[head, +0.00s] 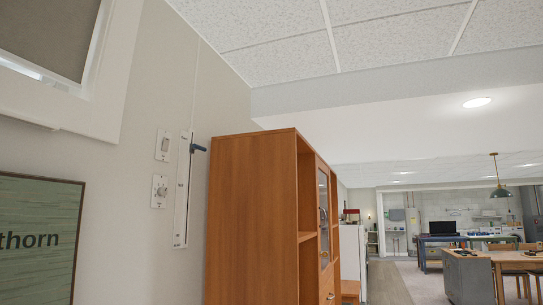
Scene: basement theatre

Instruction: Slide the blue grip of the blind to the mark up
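The blue grip (197,148) sticks out from a tall, narrow white track plate (182,200) on the left wall. The grip sits near the upper end of the plate. Small dark marks and lettering run down the plate, too small to read for certain. The blind (50,28) is a grey-brown panel in a white window frame at the upper left, and its lower edge shows near the sill. Neither of my grippers is in view.
A tall wooden cabinet (252,215) stands close to the right of the plate. A switch (163,145) and a dial (159,191) are on the wall left of it. A green framed picture (36,240) hangs lower left. A wooden table (520,257) stands far right.

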